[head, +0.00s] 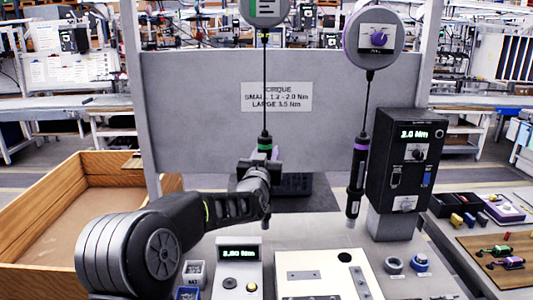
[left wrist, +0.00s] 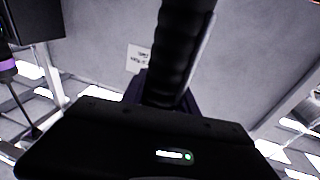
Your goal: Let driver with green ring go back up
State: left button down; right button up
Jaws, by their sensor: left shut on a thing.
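The driver with the green ring (head: 265,143) hangs upright on a taut cable from the left balancer (head: 266,10). My left gripper (head: 262,172) is shut on this driver below the ring and hides part of its body. In the left wrist view the driver's black ribbed grip (left wrist: 182,50) rises from behind my gripper (left wrist: 165,100). The driver's lower end shows just under my gripper in the head view, above the bench. My right gripper is not in view.
A second driver with a purple ring (head: 359,165) hangs from the right balancer (head: 374,38), beside a black 2.0 Nm unit (head: 402,150). A grey display box (head: 238,268) and a white plate (head: 325,275) are on the bench. A wooden crate (head: 50,205) is at left.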

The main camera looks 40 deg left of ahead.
pick_arm(q)
jog(key=shift+r, duration=0.1)
jog(key=c, duration=0.9)
grip_release()
jog(key=shift+o, duration=0.8)
jog(key=o, duration=0.7)
jog(key=shift+o, duration=0.2)
